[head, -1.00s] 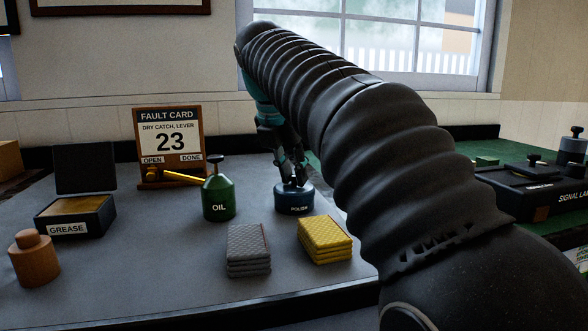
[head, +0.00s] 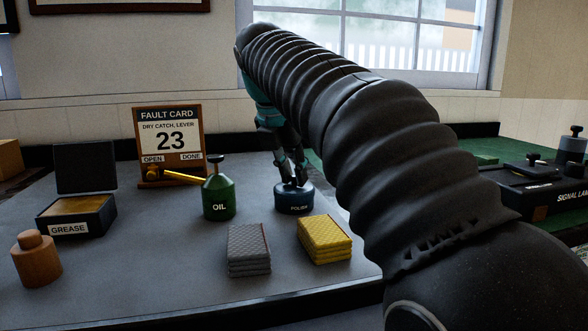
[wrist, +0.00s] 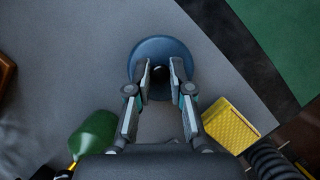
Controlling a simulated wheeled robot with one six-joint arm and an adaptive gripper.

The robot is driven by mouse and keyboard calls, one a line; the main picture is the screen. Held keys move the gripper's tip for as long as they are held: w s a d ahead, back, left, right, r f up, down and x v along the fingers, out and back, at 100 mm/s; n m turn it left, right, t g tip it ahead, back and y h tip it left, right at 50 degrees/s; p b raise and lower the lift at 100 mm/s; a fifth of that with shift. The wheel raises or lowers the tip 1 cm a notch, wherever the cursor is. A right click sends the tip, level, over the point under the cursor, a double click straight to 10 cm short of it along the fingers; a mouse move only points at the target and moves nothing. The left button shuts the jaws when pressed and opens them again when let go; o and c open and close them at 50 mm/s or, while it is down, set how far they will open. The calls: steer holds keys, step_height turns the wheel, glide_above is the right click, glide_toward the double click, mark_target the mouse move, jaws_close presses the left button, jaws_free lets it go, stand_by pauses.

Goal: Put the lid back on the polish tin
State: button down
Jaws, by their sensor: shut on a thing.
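The blue polish tin (head: 294,204) stands upright on the grey bench top, right of the oil can. My gripper (head: 295,182) points down at its top. In the wrist view, my gripper (wrist: 161,76) has its two fingers on either side of a small dark knob at the middle of a round blue lid (wrist: 150,47). The fingers are shut on this knob. The lid appears to lie on the tin, with no clear gap in the head view. The fingers partly cover the knob and lid, so I cannot tell whether it is fully seated.
A green oil can (head: 218,197) stands close left of the tin. Grey cloths (head: 248,248) and yellow cloths (head: 324,238) lie in front. An open grease box (head: 75,217), a wooden knobbed piece (head: 36,259) and a fault card stand (head: 169,140) are further left.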

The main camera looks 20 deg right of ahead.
stand_by(0.4)
steer(key=shift+c, duration=2.4)
jaws_free()
steer(key=shift+r, duration=3.5)
jaws_close()
